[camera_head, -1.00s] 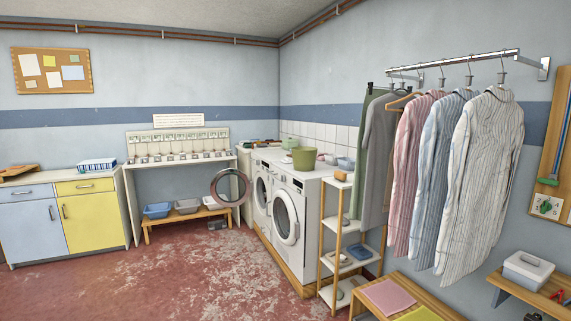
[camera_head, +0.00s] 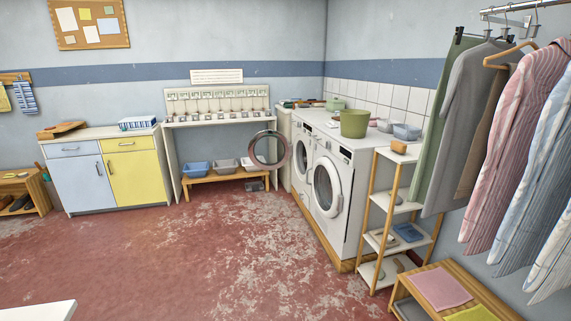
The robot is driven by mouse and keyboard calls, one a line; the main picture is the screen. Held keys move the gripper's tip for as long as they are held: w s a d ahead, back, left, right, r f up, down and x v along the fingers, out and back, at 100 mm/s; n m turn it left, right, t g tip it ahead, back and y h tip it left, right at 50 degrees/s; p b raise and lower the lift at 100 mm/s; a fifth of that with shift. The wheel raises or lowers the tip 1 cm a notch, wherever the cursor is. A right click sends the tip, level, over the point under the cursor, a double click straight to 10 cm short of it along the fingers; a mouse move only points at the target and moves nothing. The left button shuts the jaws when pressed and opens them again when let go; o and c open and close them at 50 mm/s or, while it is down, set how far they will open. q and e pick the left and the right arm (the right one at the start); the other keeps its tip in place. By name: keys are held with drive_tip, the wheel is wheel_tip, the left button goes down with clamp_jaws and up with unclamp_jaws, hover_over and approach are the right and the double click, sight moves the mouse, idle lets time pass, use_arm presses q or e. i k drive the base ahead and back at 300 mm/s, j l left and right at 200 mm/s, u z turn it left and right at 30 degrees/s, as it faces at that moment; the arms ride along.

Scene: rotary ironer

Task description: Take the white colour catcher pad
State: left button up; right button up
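I cannot make out a white colour catcher pad for certain in the head view. Small items stand on top of the washing machines (camera_head: 335,143), too small to identify from here. Neither of my grippers is in view.
A green tub (camera_head: 354,123) stands on the washers. A round washer door (camera_head: 269,149) stands open. The red floor (camera_head: 225,250) is clear; a white corner (camera_head: 40,311) shows at lower left.

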sight(331, 124)
drive_tip(key=i, duration=1.7)
drive_tip(key=i+j, duration=0.1)
drive_tip(key=i, duration=1.6)
drive_tip(key=l+z, duration=0.05)
drive_tip(key=l, duration=0.05)
